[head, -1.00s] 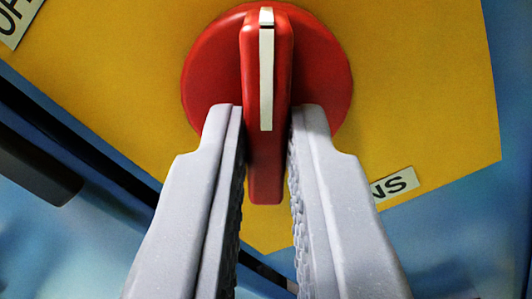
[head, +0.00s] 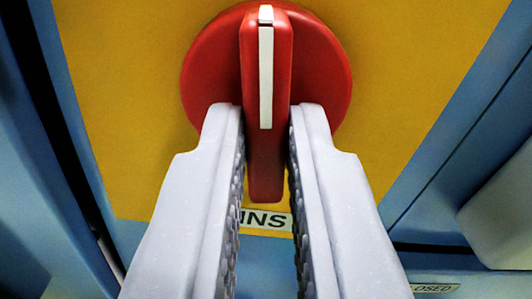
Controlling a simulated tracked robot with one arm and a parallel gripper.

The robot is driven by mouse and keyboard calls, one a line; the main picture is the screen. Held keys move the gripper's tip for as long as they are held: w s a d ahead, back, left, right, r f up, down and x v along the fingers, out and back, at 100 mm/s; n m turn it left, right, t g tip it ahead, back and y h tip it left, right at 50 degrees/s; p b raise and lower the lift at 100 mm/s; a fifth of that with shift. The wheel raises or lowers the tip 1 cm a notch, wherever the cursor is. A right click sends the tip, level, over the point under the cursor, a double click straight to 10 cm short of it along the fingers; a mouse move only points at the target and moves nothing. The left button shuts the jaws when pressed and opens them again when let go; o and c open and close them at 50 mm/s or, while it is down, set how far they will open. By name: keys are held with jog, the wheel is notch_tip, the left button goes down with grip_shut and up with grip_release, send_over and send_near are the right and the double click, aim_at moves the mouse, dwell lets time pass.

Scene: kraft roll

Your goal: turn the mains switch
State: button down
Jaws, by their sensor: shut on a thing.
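The mains switch (head: 266,160) is a red round knob with a raised bar handle and a white pointer stripe. It sits on a yellow plate (head: 120,110) at the top middle of the head view. My gripper (head: 266,118) has its two grey fingers on either side of the bar, shut on it. In the picture, the bar and stripe point straight up between the fingers. A label ending in "NS" (head: 268,219) lies below the knob, partly hidden by the fingers.
Blue panel surfaces (head: 440,150) surround the yellow plate, with dark gaps at left and lower right. A pale block (head: 500,215) stands out at the right. A small label reading "CLOSED" (head: 434,288) shows at the lower right.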

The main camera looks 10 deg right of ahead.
jog(key=n+p, duration=0.2)
jog(key=p, duration=0.1)
jog(key=shift+d+r+n, duration=0.1)
jog(key=shift+r+n, duration=0.05)
jog(key=shift+n, duration=0.25)
jog(key=shift+f+n+p, duration=0.2)
jog(key=shift+n+p, duration=1.8)
jog(key=shift+n, duration=0.1)
jog(key=c, duration=1.5)
grip_release()
jog(key=shift+o, duration=0.2)
jog(key=shift+s, duration=0.1)
jog(key=s+a+b, duration=0.1)
jog(key=s+b, duration=0.1)
jog(key=s, duration=1.1)
jog(key=shift+s+b, duration=0.3)
jog(key=shift+a, duration=0.1)
